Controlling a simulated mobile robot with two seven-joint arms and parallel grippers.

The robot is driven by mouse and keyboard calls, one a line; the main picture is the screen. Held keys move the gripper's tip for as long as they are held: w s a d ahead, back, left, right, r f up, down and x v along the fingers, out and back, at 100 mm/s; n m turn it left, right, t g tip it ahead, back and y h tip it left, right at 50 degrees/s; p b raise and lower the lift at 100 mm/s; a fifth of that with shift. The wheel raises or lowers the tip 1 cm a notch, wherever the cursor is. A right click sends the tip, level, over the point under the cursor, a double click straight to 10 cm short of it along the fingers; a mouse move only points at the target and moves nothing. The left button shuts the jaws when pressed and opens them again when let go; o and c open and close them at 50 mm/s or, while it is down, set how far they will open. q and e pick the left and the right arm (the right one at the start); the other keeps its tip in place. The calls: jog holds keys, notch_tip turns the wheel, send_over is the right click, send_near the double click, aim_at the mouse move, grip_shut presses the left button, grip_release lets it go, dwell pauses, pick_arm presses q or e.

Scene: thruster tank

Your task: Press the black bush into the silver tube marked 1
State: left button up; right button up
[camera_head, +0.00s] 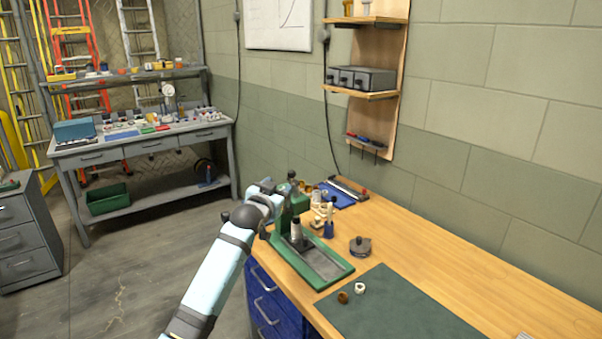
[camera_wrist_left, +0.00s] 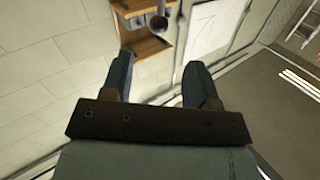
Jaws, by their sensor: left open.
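A small silver tube (camera_head: 297,231) stands upright on the bed of the green press (camera_head: 338,277), with something dark around its foot. I cannot read a number on it, and I cannot pick out the black bush for sure. My left gripper (camera_head: 268,187) is at the head of the press, at its left side. In the left wrist view the two fingers of the left gripper (camera_wrist_left: 161,68) are apart with nothing held between them. A dark rod with a round end (camera_wrist_left: 158,21) shows beyond the fingers. My right gripper is in neither view.
A round dark grey part (camera_head: 360,246) stands right of the press.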

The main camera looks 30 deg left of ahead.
aim_at(291, 175)
pick_arm(q)
jog(key=w, duration=0.4)
jog(key=w+a+p, duration=0.1)
jog(key=w, duration=0.2)
jog(key=w+a, duration=0.1)
jog(key=w, duration=0.3)
jog(key=shift+w+a, duration=0.1)
jog(key=shift+w, duration=0.2)
grip_shut()
